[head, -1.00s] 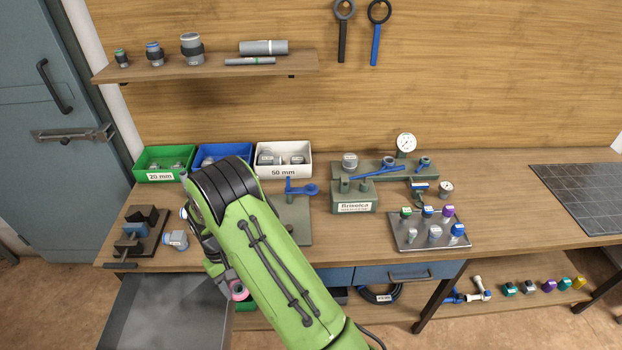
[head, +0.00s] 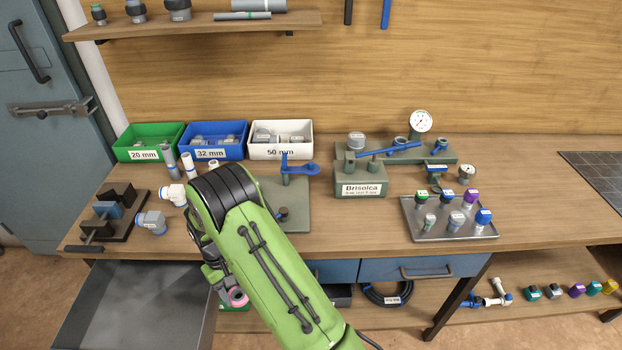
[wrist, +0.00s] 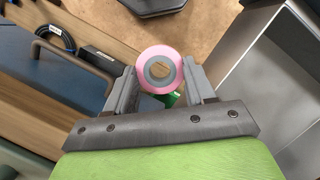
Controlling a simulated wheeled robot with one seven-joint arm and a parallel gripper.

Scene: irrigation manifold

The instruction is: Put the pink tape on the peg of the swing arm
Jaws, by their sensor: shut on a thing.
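The pink tape (wrist: 160,51) is a small ring with a grey core, held between the two fingers of my gripper (wrist: 160,72) in the wrist view. In the head view the tape (head: 239,299) shows at the lower end of my arm, low in front of the bench's front edge. The blue swing arm (head: 297,168) stands on a post above a grey-green base plate (head: 297,215) on the bench. A short blue upright shows at its left end. My arm hides part of the plate. The tape is well apart from the swing arm.
An open grey drawer (head: 130,310) lies left of my gripper. A vise (head: 112,214) and loose fittings stand on the bench's left. The Brisolca block (head: 361,182) and a fittings tray (head: 452,232) stand right of the plate. Bins (head: 281,140) line the back.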

